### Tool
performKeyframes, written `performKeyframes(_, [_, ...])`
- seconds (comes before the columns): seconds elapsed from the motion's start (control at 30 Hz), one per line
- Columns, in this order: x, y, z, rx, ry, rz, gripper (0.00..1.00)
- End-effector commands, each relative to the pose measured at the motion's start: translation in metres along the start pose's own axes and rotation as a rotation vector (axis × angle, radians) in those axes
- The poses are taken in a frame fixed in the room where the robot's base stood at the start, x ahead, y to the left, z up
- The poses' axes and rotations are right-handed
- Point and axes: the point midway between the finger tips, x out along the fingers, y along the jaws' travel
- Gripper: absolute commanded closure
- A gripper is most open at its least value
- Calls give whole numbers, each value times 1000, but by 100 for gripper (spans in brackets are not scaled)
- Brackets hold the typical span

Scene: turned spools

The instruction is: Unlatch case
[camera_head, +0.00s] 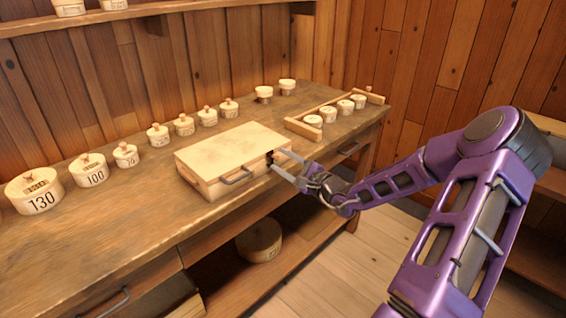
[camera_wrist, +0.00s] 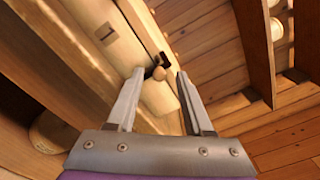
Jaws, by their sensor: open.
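A pale wooden case (camera_head: 232,152) lies on the workbench with its lid down. A dark curved handle (camera_head: 236,177) is on its front face. A small dark latch (camera_head: 270,158) is near the front right corner. In the wrist view the latch shows as a dark bracket with a round tan knob (camera_wrist: 156,73); the case (camera_wrist: 98,22) fills the upper left. My gripper (camera_head: 277,160) is open at that corner. In the wrist view its fingers (camera_wrist: 160,74) stand either side of the knob. I cannot tell whether they touch it.
Lidded numbered jars (camera_head: 90,170) line the bench left and behind the case. A wooden rack (camera_head: 303,127) with several small spools stands to its right. A round box (camera_head: 259,240) sits on the shelf below. The bench (camera_head: 110,242) front left is clear.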

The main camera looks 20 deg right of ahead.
Motion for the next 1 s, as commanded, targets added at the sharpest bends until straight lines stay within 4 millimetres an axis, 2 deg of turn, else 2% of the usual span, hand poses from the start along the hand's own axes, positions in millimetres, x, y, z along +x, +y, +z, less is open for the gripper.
performKeyframes(0.03, [0,0,0,0,0,0,52])
performKeyframes(0.3, [0,0,0,0,0,0,100])
performKeyframes(0.73, [0,-1,0,20,-1,0,100])
performKeyframes(1.0, [0,-4,-2,153,-2,1,100])
